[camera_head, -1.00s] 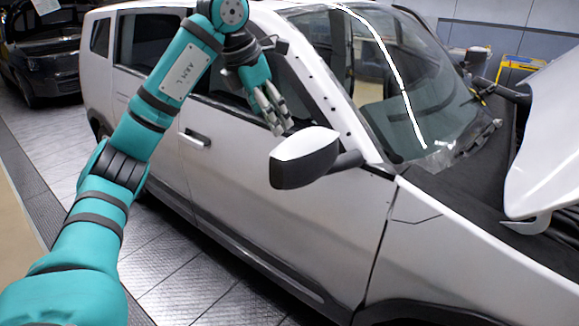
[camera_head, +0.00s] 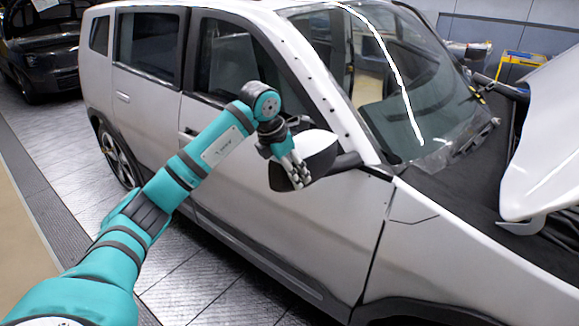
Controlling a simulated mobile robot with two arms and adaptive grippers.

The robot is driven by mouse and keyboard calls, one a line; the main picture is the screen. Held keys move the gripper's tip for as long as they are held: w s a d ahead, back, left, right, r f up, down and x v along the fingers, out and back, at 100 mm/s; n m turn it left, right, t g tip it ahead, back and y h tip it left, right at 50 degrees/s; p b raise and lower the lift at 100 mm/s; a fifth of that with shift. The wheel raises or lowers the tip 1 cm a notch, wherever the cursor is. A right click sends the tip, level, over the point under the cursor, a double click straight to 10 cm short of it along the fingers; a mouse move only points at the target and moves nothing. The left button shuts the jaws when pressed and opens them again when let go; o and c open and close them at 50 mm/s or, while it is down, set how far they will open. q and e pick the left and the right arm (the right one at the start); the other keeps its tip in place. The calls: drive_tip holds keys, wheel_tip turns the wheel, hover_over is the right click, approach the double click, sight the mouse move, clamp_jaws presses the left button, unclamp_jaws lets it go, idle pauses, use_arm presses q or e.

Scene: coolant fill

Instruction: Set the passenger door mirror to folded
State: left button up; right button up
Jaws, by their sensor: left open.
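The passenger door mirror (camera_head: 318,150) stands out from the front door of the white car, with a white cap and a dark lower part. Its arm joins it to the door near the windshield pillar. My left gripper (camera_head: 299,180) is open, with its fingers pointing down in front of the mirror's outer left part and hiding some of it. I cannot tell whether the fingers touch the mirror. My right gripper is not in view.
The white car's front door (camera_head: 290,235) is shut below the mirror. The raised white hood (camera_head: 550,150) is at the right. A dark car (camera_head: 45,50) stands at the back left. Tiled floor (camera_head: 195,270) lies free beside the car.

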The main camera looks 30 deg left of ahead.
use_arm(q)
drive_tip(key=shift+f, duration=0.2)
clamp_jaws()
idle(0.5)
